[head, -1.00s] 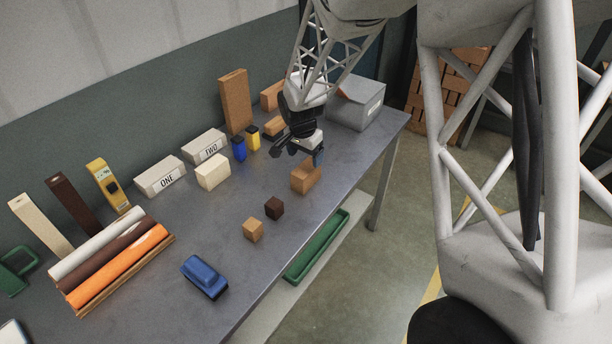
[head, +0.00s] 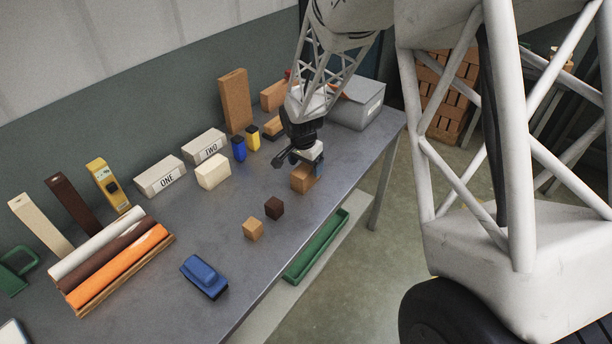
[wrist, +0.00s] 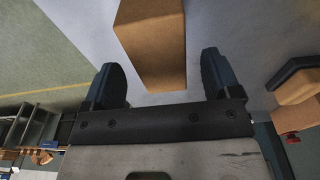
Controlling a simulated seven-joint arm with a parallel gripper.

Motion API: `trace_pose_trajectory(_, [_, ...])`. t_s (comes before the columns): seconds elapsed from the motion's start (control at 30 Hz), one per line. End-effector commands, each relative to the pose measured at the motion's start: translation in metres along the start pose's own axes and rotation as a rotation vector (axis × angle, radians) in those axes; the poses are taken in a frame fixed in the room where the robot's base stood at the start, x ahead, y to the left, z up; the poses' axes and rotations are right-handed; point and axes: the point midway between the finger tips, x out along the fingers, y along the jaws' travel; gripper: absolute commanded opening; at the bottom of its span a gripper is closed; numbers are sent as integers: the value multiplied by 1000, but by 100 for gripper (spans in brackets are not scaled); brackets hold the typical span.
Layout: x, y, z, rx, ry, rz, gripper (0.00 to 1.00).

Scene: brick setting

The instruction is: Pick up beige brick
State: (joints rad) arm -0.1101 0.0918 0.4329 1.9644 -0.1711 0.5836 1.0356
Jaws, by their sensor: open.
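My gripper (head: 299,162) is open and empty just above a tan-orange brick (head: 304,178) toward the right end of the table. In the wrist view the two fingers of my gripper (wrist: 159,62) stand apart, and the near end of the tan-orange brick (wrist: 151,45) shows between them. I cannot tell how far the fingertips are above it. A pale cream-beige brick (head: 213,172) lies farther left, in front of the grey block marked TWO (head: 205,146); my gripper is well apart from it.
Blue (head: 239,149) and yellow (head: 253,138) pieces and a tall brown block (head: 235,101) stand behind. A grey box (head: 358,104) is at the right end.

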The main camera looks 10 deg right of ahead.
Motion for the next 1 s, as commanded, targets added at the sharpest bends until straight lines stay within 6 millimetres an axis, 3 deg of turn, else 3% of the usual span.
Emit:
trace_pose_trajectory(0.33, [33, 0, 1, -1, 0, 1, 83])
trace_pose_trajectory(0.97, [36, 0, 0, -1, 0, 0, 83])
trace_pose_trajectory(1.0, [36, 0, 0, -1, 0, 0, 78])
